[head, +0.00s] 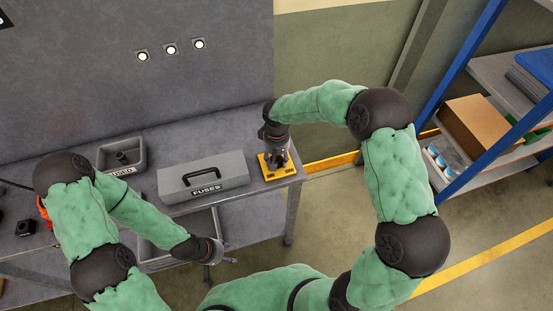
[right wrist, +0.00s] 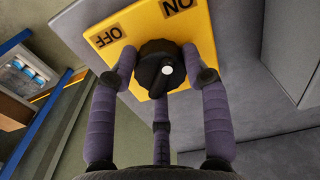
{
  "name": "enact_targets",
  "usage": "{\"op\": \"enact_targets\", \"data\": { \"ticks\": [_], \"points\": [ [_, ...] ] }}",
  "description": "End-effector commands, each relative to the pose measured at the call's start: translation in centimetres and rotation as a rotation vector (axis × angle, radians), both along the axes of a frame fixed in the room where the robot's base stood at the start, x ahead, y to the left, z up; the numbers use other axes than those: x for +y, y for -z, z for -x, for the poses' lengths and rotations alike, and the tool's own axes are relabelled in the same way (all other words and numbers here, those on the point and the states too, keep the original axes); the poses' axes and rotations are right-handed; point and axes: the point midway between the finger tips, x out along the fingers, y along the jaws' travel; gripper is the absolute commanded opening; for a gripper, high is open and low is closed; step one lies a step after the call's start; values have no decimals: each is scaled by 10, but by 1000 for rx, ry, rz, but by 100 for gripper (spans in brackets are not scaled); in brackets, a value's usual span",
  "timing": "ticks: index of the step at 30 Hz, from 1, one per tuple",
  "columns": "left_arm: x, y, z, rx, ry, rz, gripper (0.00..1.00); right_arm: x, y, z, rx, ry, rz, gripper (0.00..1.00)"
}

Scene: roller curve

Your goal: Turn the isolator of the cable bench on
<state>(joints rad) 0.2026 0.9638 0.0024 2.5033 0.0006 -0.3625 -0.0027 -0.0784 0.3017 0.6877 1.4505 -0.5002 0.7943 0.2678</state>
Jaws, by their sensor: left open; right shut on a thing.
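The isolator is a yellow plate with a black rotary knob. The plate (head: 264,172) lies at the right end of the bench in the head view. In the right wrist view the plate (right wrist: 143,33) carries the labels OFF and ON, and the black knob (right wrist: 158,66) has a white dot. My right gripper (right wrist: 160,80) is shut on the knob, its purple fingers around it; in the head view the right gripper (head: 276,158) is over the plate. The white dot lies on the knob's right part; which label it points to I cannot tell. My left gripper (head: 220,256) is open and empty in front of the bench.
A grey FUSES case (head: 203,175) with a black handle stands left of the isolator. A grey bin marked USED (head: 120,153) is farther left. A blue-framed shelf (head: 460,170) with a cardboard box (head: 475,125) stands at right. Floor is clear between bench and shelf.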

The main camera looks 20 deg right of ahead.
Motion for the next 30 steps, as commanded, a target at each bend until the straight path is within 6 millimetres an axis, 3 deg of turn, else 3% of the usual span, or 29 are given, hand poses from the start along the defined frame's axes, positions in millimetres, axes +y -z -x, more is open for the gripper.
{"op": "enact_targets", "data": {
  "ticks": [19,20,22,30],
  "points": [
    [0,3,0,0,0,0,54,0,1,2,6,50,1,15],
    [0,3,0,0,0,0,54,0,1,2,6,50,1,50],
    [0,3,0,0,0,0,54,0,1,2,5,50,1,70],
    [0,3,0,0,0,0,54,0,1,1,3,49,1,71]
  ]
}}
